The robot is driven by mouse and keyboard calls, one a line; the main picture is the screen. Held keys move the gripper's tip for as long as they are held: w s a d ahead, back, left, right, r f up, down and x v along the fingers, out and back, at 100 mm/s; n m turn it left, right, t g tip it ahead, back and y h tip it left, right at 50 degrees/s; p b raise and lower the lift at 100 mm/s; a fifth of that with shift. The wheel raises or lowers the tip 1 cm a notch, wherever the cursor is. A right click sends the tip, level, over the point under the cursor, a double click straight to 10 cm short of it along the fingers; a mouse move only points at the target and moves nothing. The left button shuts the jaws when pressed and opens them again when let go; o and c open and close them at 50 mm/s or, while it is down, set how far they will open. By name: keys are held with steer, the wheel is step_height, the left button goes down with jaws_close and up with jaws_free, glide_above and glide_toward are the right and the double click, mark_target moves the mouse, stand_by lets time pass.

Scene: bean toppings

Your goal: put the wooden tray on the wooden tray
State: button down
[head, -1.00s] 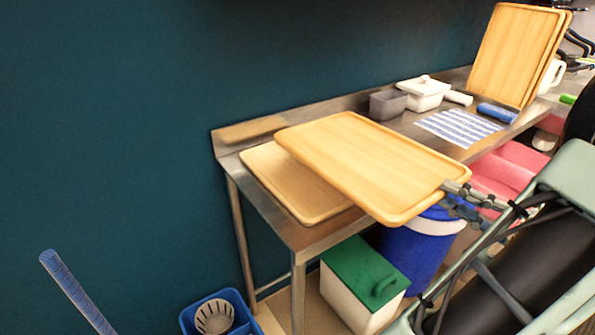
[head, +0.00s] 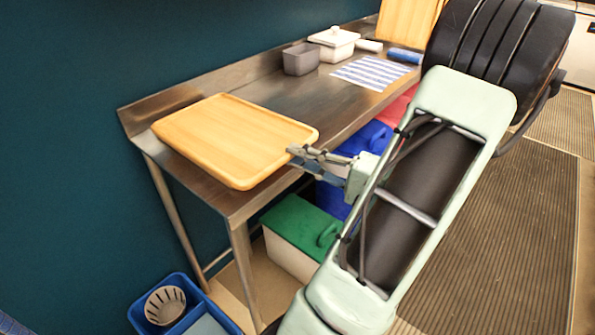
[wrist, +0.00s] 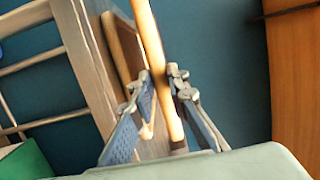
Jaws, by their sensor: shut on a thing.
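The held wooden tray (head: 235,140) is light, flat and rimmed. My gripper (head: 300,155) is shut on its right edge, over the left end of the steel table. In the wrist view the held tray (wrist: 150,40) runs between the two fingers. The other wooden tray (wrist: 124,50) shows there just beside it, on the table side, with a narrow gap near my fingers. In the head view the held tray covers this lower tray. I cannot tell whether they touch at the far side.
The steel table (head: 265,95) runs along the dark wall. A grey container (head: 301,59), a white lidded pot (head: 333,44) and a striped cloth (head: 370,72) stand further back. Another wooden tray (head: 405,18) leans there. A green-lidded bin (head: 295,228) is below.

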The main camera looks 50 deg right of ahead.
steer(key=f, duration=0.3)
steer(key=shift+w+a+f+b, duration=0.1)
steer(key=shift+w+f+b, duration=0.15)
steer(key=shift+f+b, duration=0.15)
steer(key=c, duration=2.2)
jaws_free()
steer(key=shift+o, duration=0.2)
steer(key=shift+r, duration=0.1)
steer(key=v, duration=1.2)
steer(key=shift+p, duration=0.3)
